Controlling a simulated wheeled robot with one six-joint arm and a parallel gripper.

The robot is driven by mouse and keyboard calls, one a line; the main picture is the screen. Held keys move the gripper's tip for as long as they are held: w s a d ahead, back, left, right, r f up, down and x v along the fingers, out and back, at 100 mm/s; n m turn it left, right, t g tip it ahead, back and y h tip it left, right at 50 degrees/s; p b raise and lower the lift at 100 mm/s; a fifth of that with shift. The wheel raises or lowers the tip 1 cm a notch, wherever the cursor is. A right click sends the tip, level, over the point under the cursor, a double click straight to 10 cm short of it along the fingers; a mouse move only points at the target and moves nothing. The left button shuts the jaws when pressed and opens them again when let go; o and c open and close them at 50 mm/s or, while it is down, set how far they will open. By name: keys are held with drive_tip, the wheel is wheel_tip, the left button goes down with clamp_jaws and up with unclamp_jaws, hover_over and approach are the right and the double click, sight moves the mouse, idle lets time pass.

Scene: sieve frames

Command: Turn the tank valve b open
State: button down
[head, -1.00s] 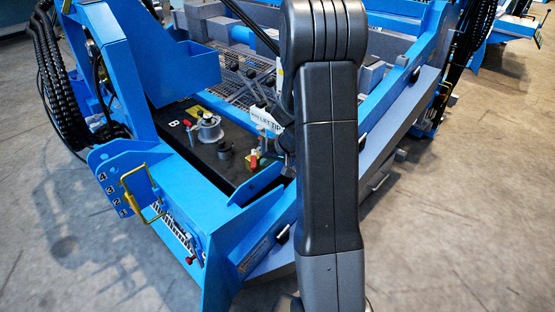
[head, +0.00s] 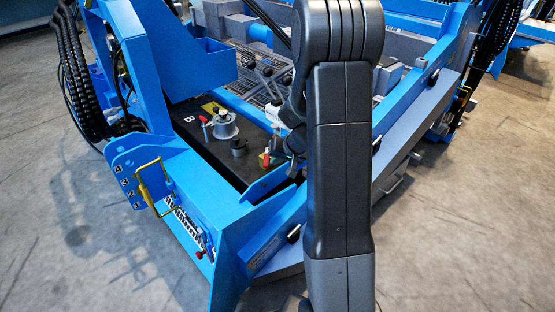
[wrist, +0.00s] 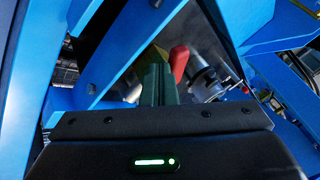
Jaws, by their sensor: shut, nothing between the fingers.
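The dark tank top (head: 196,146) carries a "B" label (head: 188,118) and a silver round cap (head: 224,125). A small red-tipped part (head: 204,121) stands beside the cap. A red handle (head: 267,158) on a brass-coloured body is at the tank's right side, close to my gripper. In the wrist view, a red handle (wrist: 179,63) stands just right of my gripper (wrist: 153,72), whose dark fingers are shut and empty. Whether they touch the handle cannot be told. The silver cap (wrist: 207,86) is farther right there. My arm hides part of the scene; which red handle is valve b is unclear.
Blue frame beams surround the tank. A blue box (head: 208,66) overhangs its back. A black knob (head: 239,146) stands between cap and brass body. Several levers (head: 262,75) rise behind. A yellow handle (head: 152,186) is on the left bracket. Concrete floor is open in front.

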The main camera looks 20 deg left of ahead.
sight(265, 161)
drive_tip(key=shift+s+a, duration=0.1)
drive_tip(key=m+p, duration=0.1)
drive_tip(key=p, duration=0.1)
drive_tip(key=s+a+m+t+h+p, duration=0.1)
drive_tip(key=m+p, duration=0.1)
drive_tip(key=a+m+t+p, duration=0.1)
drive_tip(key=shift+s+a+r+p, duration=0.2)
drive_tip(key=shift+s+r+p, duration=0.1)
drive_tip(key=shift+s+p, duration=0.1)
drive_tip(key=m+p, duration=0.1)
drive_tip(key=p, duration=0.2)
drive_tip(key=a+m+t+h+p, duration=0.1)
drive_tip(key=p, duration=0.2)
drive_tip(key=a+m+p, duration=0.1)
drive_tip(key=p, duration=0.2)
drive_tip(key=shift+s+a+f+m+t+h+p, duration=0.1)
drive_tip(key=shift+s+f+m+t+h+p, duration=0.05)
drive_tip(key=shift+s+m+t+h+p, duration=0.2)
drive_tip(key=shift+w+a+f, duration=0.1)
drive_tip(key=shift+a, duration=0.1)
drive_tip(key=shift+a+p, duration=0.15)
drive_tip(key=shift+p, duration=0.2)
drive_tip(key=shift+f, duration=0.1)
